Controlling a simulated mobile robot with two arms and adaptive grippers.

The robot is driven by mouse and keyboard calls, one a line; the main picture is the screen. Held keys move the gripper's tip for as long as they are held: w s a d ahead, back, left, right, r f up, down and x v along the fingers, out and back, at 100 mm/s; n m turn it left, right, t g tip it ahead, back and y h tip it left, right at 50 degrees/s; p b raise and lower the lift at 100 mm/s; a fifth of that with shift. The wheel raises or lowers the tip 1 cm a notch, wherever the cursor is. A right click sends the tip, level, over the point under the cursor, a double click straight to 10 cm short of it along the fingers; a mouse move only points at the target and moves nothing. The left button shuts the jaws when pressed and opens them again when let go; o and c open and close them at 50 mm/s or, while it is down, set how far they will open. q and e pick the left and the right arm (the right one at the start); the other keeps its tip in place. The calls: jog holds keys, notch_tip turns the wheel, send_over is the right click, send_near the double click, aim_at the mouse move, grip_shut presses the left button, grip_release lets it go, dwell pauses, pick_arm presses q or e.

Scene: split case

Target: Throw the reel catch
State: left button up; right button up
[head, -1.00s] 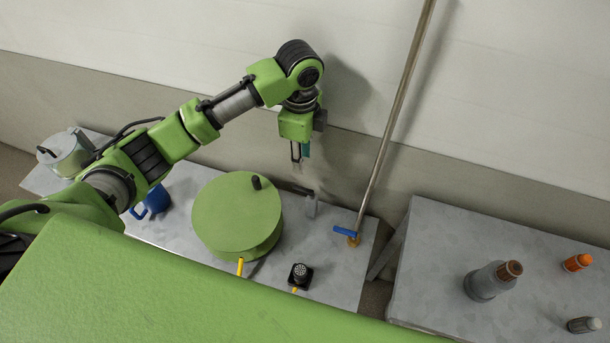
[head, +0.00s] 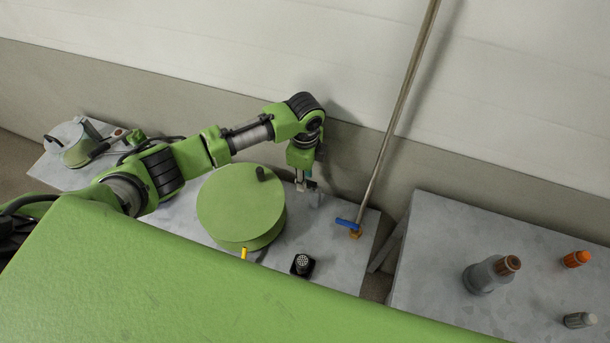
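A small grey upright piece (head: 316,198), which looks like the catch, stands just right of the reel. My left gripper (head: 304,186) points down right beside this grey piece, at its upper left. Whether they touch is not clear. The fingers are small and seen edge-on, so their opening cannot be told. My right gripper is not in view.
A pipe with a blue-handled valve (head: 347,223) rises right of the catch. The right table (head: 440,240) holds a grey bottle (head: 490,275) and two small capped items.

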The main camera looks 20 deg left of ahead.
pick_arm(q)
jog(key=shift+f, duration=0.1)
grip_shut()
jog(key=shift+s+d+r+n+p, duration=0.1)
jog(key=shift+s+r+n+p, duration=0.1)
jog(key=shift+n+p, duration=0.45)
jog(key=shift+s+d+f+n+p, duration=0.1)
jog(key=shift+s+d+n+p, duration=0.4)
jog(key=shift+n+p, duration=2.05)
jog(key=shift+s+d+r+n+p, duration=0.1)
jog(key=shift+s+d+n+p, duration=0.4)
jog(key=shift+n+p, duration=2.05)
jog(key=shift+s+d+f+n+p, duration=0.1)
jog(key=shift+s+d+n+p, duration=0.4)
jog(key=shift+n+p, duration=2.05)
jog(key=shift+w+n+b, duration=0.1)
jog(key=shift+n+b, duration=0.55)
jog(key=shift+n, duration=0.15)
